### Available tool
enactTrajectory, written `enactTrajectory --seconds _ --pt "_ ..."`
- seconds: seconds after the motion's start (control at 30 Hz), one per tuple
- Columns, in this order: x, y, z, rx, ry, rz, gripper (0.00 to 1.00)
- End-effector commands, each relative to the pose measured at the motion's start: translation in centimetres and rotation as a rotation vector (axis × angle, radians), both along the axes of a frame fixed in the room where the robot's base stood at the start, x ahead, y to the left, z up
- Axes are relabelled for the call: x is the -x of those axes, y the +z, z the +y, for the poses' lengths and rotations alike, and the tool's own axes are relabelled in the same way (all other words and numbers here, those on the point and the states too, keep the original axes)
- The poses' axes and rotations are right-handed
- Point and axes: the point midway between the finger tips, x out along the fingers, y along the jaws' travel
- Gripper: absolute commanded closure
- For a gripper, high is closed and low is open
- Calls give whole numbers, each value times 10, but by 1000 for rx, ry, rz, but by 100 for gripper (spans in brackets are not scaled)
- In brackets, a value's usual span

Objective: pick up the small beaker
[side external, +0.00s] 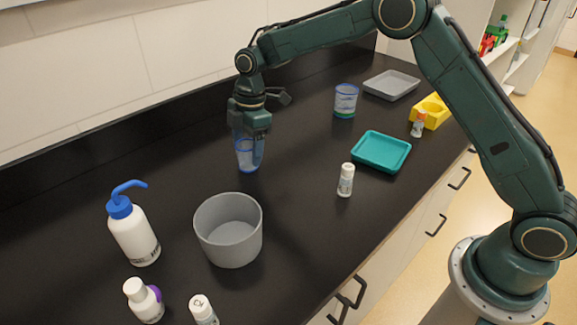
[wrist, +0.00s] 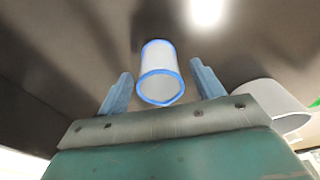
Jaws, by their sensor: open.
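The small beaker (side external: 248,160) is clear with a blue rim and stands on the black bench directly below my gripper (side external: 250,135). In the wrist view the beaker (wrist: 159,75) shows between the two blue fingers of my gripper (wrist: 161,72), its blue rim towards the camera. There is a gap on each side of it, so the fingers look apart from it. My gripper is open, pointing down. In the side view the fingers overlap the beaker's top, so their exact height against the rim is hard to tell.
A second blue-rimmed beaker (side external: 346,101) with green contents stands further back. A grey tub (side external: 229,232) and a wash bottle (side external: 132,232) are in front. A white vial (side external: 346,180), teal tray (side external: 381,151), grey tray (side external: 391,84) and yellow block (side external: 432,110) are to the right.

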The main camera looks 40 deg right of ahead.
Motion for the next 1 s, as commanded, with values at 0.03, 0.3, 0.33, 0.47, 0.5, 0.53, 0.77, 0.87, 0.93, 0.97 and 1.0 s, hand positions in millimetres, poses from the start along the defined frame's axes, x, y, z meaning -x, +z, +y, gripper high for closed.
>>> enactTrajectory --seconds 0.03,0.3,0.33,0.47,0.5,0.53,0.77,0.87,0.93,0.97,1.0 --pt "0 -7 2 1 0 3 33" --pt "-1 -28 5 0 0 0 33" --pt "-1 -29 5 0 0 0 33" --pt "-1 -29 5 0 1 -1 33" --pt "-1 -29 5 0 1 -1 33" --pt "-1 -29 5 0 1 0 33" --pt "-1 -29 5 0 1 0 33" --pt "-1 -29 5 0 1 0 43" --pt "-1 -29 5 0 1 0 57" --pt "-1 -29 5 0 1 0 63" --pt "-1 -29 5 0 0 0 70"
